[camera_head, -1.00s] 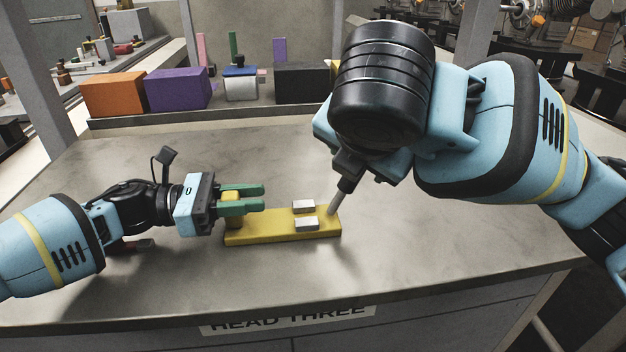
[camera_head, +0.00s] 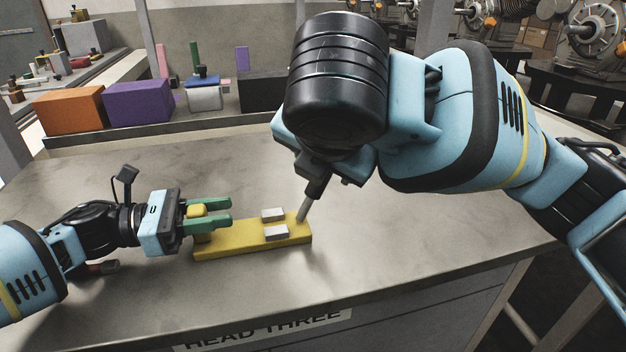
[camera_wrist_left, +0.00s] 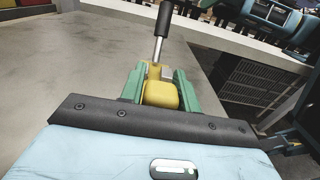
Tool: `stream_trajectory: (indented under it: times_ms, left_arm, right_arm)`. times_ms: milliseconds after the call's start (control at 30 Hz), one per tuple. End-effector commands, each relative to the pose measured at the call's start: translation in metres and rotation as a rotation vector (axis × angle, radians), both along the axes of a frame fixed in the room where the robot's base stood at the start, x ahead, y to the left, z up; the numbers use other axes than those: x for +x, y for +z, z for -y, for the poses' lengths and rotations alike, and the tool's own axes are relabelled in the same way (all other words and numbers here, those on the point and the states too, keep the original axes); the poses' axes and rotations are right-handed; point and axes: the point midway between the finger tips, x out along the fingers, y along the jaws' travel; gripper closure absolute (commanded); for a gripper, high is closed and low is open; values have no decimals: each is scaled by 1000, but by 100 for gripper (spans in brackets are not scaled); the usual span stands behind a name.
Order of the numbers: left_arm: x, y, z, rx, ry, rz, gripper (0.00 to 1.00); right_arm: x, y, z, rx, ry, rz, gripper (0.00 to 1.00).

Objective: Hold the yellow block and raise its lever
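The yellow block (camera_head: 227,246) lies flat on the grey table, with two pale grey pieces (camera_head: 273,214) on top. A lever rod (camera_head: 303,212) rises from its right end and leans right. In the left wrist view its black handle (camera_wrist_left: 164,18) points up and away. My left gripper (camera_head: 209,215) has its green fingers on both sides of the block's raised yellow knob (camera_head: 197,211). In the left wrist view the knob (camera_wrist_left: 161,95) fills the gap between them. My right arm comes over the lever's top in the head view. Its wrist hides the right fingers, so their grip is unclear.
An orange box (camera_head: 70,110), a purple box (camera_head: 139,104) and a dark box (camera_head: 262,92) stand on a ledge behind the table. The table's front edge bears a "HEAD THREE" label (camera_head: 265,331). Bare table (camera_head: 420,240) lies right of the block.

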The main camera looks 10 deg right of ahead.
Motion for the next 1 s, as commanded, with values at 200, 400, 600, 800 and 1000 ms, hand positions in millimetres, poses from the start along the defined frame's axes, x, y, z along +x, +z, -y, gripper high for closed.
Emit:
stream_trajectory:
  times_ms: [200, 400, 600, 800, 1000]
  left_arm:
    - [0, 1, 0, -2, 0, 1, 47]
    - [1, 2, 0, -3, 1, 2, 47]
    - [1, 2, -17, -4, 5, 1, 47]
    - [1, 2, -55, -3, 6, 1, 47]
    - [1, 2, -92, -3, 5, 1, 47]
  right_arm:
    - [0, 0, 0, 0, 0, 0, 44]
    - [0, 0, 0, 0, 0, 0, 44]
    - [0, 0, 0, 0, 0, 0, 44]
    - [0, 0, 0, 0, 0, 0, 44]
    - [0, 0, 0, 0, 0, 0, 44]
